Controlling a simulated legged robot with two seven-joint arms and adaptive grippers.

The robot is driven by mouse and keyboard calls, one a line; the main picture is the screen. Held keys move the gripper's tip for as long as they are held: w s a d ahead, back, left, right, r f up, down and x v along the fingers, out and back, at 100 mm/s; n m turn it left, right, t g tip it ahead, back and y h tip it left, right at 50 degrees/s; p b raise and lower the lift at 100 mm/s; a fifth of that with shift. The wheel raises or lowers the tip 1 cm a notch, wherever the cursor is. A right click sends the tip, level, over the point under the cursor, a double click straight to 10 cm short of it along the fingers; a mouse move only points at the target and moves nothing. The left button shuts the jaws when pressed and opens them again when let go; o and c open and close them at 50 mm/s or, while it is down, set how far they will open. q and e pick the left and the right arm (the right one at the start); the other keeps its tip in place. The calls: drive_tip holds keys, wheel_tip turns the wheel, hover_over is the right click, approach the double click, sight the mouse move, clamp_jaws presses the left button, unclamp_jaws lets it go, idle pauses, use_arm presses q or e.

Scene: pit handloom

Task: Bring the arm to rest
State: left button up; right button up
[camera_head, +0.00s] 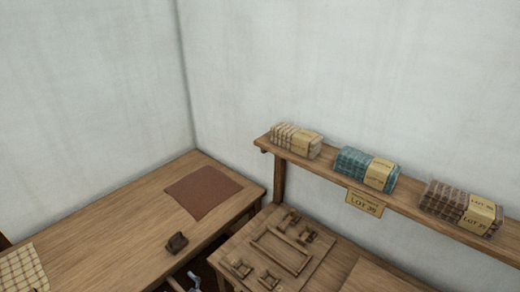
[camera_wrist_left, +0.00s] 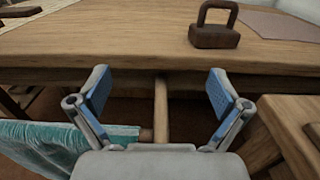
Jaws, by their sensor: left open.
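My left gripper (camera_wrist_left: 160,92) is open in the left wrist view, with its two blue-padded fingers spread apart and nothing held between them. A wooden bar (camera_wrist_left: 161,115) shows behind the gap between the fingers; I cannot tell how far off it is. In the head view only a small grey-blue part of a gripper (camera_head: 194,281) shows at the bottom edge, low beside the wooden table (camera_head: 110,222). A dark brown block with a handle (camera_wrist_left: 215,33) stands on the table near its front edge, beyond the fingers; the head view also shows it (camera_head: 177,243). My right gripper is not in view.
Teal cloth (camera_wrist_left: 50,150) lies at lower left in the wrist view. A brown mat (camera_head: 203,192) and checked cloth (camera_head: 22,270) lie on the table. A second table holds a board with wooden parts (camera_head: 280,248). Above it, a shelf (camera_head: 405,208) carries three wrapped bundles.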

use_arm(q)
drive_tip(key=s+d+f+n+g+h, duration=0.45)
drive_tip(key=s+d, duration=0.25)
drive_tip(key=s, duration=0.2)
drive_tip(key=s+d+f+n+g+h, duration=0.3)
drive_tip(key=s+d+f+n+h, duration=0.25)
drive_tip(key=s, duration=0.45)
drive_tip(key=s+a+r+n+h, duration=0.2)
drive_tip(key=s+r+n, duration=0.1)
drive_tip(key=s+n, duration=0.4)
drive_tip(key=s+a+r+n+h, duration=0.2)
drive_tip(key=s+r+n, duration=0.2)
drive_tip(key=s+n, duration=0.3)
wheel_tip(320, 180, down, 28)
drive_tip(key=s+g, duration=0.2)
drive_tip(key=s, duration=0.1)
drive_tip(key=shift+r, duration=0.2)
drive_tip(key=shift+g, duration=0.35)
drive_tip(key=s+f, duration=0.2)
drive_tip(key=f, duration=0.1)
drive_tip(key=s+f, duration=0.2)
drive_tip(key=f, duration=0.1)
drive_tip(key=s+a+f, duration=0.1)
drive_tip(key=s+f, duration=0.2)
drive_tip(key=shift+s, duration=0.1)
drive_tip(key=shift+c, duration=0.2)
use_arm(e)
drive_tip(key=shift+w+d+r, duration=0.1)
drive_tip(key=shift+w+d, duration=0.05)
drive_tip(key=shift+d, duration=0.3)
